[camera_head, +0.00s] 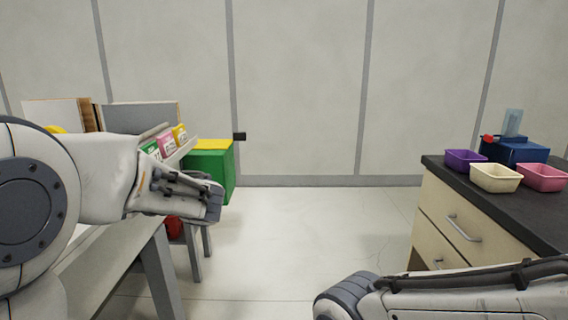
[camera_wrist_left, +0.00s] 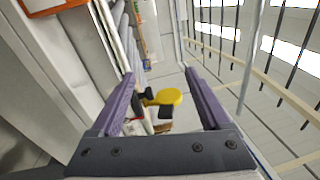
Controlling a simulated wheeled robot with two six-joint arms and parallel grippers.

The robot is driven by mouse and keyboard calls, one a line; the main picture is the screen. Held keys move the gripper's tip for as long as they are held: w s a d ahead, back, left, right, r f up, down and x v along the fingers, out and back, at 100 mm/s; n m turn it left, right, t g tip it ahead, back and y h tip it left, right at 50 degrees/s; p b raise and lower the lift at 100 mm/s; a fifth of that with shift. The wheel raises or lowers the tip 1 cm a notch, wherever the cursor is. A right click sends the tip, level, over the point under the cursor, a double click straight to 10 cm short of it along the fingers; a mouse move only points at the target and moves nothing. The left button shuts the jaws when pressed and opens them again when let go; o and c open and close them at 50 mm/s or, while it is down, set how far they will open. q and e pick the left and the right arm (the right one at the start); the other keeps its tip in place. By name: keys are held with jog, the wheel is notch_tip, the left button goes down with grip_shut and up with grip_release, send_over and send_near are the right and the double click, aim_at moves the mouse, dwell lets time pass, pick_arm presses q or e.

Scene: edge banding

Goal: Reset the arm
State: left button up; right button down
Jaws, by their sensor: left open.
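My left arm (camera_head: 100,180) comes in from the left over a white table and bends at a joint near the table's right side. Its gripper cannot be made out in the head view. In the left wrist view my left gripper (camera_wrist_left: 160,75) has its two purple-grey fingers wide apart, with nothing held between them.
Left, a green box with a yellow top (camera_head: 208,170) stands near several coloured packets (camera_head: 165,143). Right, a dark-topped drawer cabinet (camera_head: 470,185) holds purple (camera_head: 465,160), cream (camera_head: 495,178) and pink (camera_head: 542,177) bins and a blue box (camera_head: 515,150). Floor (camera_head: 320,230) between is clear.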

pick_arm(q)
jog(key=s+d+f+m+h+b, duration=0.2)
jog(key=s+d+f+h, duration=0.15)
jog(key=f, duration=0.45)
jog(key=s+d+f+m+h+b, duration=0.1)
jog(key=s+d+f+h, duration=0.3)
jog(key=f, duration=0.5)
jog(key=s+d+f+m+h+b, duration=0.2)
jog(key=d+f+h, duration=0.25)
jog(key=f, duration=0.35)
jog(key=s+d+f+h+b, duration=0.1)
jog(key=s+d+f+h, duration=0.25)
jog(key=d, duration=0.25)
jog(key=s+d+f+g+h+b, duration=0.1)
jog(key=s+d+f+h+b, duration=0.1)
jog(key=s+d+f, duration=0.3)
jog(key=s+d+f+h+b, duration=0.1)
jog(key=s+d+f+h, duration=0.15)
jog(key=d, duration=0.45)
notch_tip(320, 180, up, 37)
jog(key=p, duration=3.7)
jog(key=shift+w+d+h, duration=0.15)
jog(key=shift+d+h, duration=0.05)
jog(key=shift+h, duration=0.1)
